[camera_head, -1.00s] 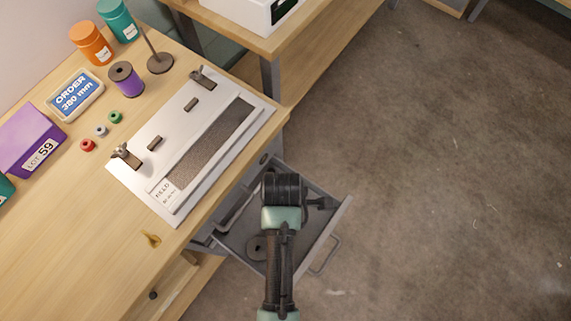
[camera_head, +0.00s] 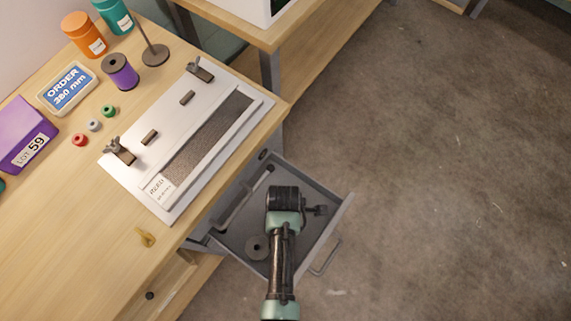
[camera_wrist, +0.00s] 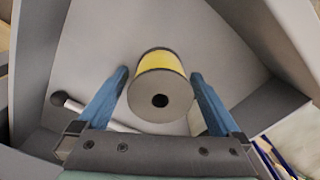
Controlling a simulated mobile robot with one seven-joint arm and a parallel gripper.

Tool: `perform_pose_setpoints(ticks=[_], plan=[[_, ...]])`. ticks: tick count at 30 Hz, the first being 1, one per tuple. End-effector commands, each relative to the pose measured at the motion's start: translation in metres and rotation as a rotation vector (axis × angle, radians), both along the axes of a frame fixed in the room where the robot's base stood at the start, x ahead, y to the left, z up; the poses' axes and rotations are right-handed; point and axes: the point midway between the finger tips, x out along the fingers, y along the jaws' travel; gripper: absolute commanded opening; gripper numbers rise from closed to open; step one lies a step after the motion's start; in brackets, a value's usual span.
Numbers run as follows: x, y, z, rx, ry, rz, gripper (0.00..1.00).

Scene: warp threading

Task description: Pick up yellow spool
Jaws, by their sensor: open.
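The yellow spool (camera_wrist: 160,64) lies in the open drawer (camera_wrist: 225,45), with its grey end flange and dark centre hole facing the wrist camera. My gripper (camera_wrist: 160,74) is open, with one blue finger on each side of the spool in that view. Gaps show beside the spool, and I cannot tell how deep the fingers reach. In the head view my gripper (camera_head: 285,198) is over the drawer and its fingers are hidden. A grey disc with a hole (camera_head: 257,247) in the drawer seems to be the spool's flange; no yellow shows there.
A rod (camera_head: 246,198) lies along the drawer's left side. On the table are a white board (camera_head: 140,175), a purple spool (camera_head: 121,72) and small coloured spools. The floor at right is clear.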

Motion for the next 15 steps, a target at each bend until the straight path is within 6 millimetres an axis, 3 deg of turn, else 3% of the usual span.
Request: perform_pose_setpoints(ticks=[2,15], plan=[[0.0002,0.0,0.0005,0.0,0.0,0.0,1.0],[0.0001,0.0001,0.0007,0.0,0.0,0.0,0.23]])
